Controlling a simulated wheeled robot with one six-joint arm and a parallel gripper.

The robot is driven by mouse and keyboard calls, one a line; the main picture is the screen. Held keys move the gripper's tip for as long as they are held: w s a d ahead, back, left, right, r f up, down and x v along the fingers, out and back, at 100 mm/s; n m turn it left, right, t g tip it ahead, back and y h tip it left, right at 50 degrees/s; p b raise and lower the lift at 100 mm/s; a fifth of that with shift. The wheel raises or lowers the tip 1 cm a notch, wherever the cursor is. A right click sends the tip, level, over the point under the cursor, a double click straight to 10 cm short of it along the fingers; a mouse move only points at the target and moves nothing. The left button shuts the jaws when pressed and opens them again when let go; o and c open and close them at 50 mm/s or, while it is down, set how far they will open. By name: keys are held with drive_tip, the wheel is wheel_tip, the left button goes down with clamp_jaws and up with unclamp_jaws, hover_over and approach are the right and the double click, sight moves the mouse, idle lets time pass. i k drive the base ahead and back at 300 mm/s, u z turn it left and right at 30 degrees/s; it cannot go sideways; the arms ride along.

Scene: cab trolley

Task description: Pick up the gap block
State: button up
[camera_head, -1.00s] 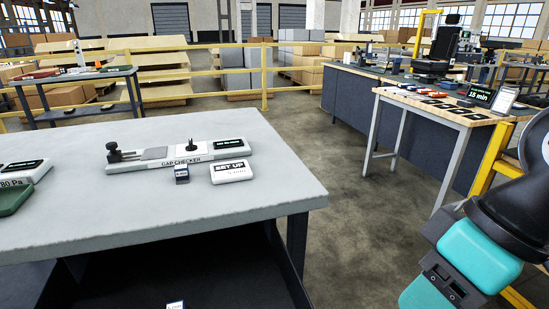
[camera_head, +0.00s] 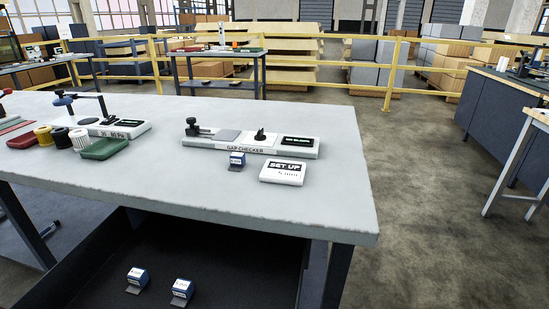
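A small blue-and-white block (camera_head: 237,160) stands on the grey tabletop, just in front of the long white gap checker (camera_head: 228,147). Two similar blue-and-white blocks sit on the dark lower shelf, one at the left (camera_head: 138,277) and one at the right (camera_head: 182,289). The labels on the blocks are too small to read, so I cannot tell which is the gap block. A white "SET UP" display (camera_head: 283,173) lies right of the tabletop block. My gripper is not in view.
On the tabletop's left are several spools (camera_head: 60,138), a green tray (camera_head: 104,148) and a gauge device (camera_head: 124,128). The front of the grey table (camera_head: 200,190) is bare. Open floor (camera_head: 430,200) lies to the right, with a yellow railing (camera_head: 394,75) behind.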

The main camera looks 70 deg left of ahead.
sight(238, 159)
drive_tip(key=u, duration=0.05)
drive_tip(key=i, duration=1.25)
drive_tip(key=u, duration=3.75)
